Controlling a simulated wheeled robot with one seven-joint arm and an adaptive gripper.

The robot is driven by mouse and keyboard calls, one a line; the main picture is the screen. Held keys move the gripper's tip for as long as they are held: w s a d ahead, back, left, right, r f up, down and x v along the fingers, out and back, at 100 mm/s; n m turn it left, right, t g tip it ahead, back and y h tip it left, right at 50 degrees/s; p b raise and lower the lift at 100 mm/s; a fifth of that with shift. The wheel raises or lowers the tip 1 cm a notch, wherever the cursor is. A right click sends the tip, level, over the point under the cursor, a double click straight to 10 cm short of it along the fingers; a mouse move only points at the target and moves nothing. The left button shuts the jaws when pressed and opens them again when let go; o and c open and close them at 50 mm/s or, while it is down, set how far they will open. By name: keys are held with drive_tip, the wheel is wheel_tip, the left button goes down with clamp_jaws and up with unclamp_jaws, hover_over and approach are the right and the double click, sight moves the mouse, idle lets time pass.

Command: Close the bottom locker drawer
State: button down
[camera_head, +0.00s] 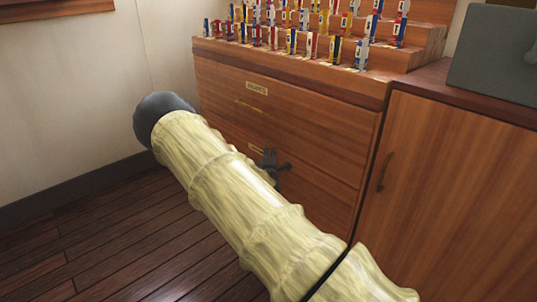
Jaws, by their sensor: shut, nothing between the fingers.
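A wooden locker (310,109) has an upper drawer with a brass label and a brass handle (251,106). The bottom drawer (318,196) is below it, with a small brass label (257,150) partly showing. Its front looks roughly level with the upper one, but I cannot tell whether a gap is left. My gripper (272,160) is dark, shut and empty, close in front of the bottom drawer near its label. I cannot tell whether it touches the front. My pale sleeved arm hides the lower left of the drawer and its handle.
A cabinet door (452,190) with a handle stands at right, with a grey box (497,58) on top. Dark plank floor (110,240) is clear at left, beside a pale wall (80,95).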

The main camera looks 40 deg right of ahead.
drive_tip(key=shift+s+d+r, duration=0.1)
drive_tip(key=shift+d+r, duration=0.1)
drive_tip(key=shift+d, duration=0.1)
drive_tip(key=s+a+p, duration=0.5)
drive_tip(key=s+a, duration=0.2)
drive_tip(key=a, duration=0.4)
drive_tip(key=shift+s+f, duration=0.25)
drive_tip(key=shift+s, duration=0.1)
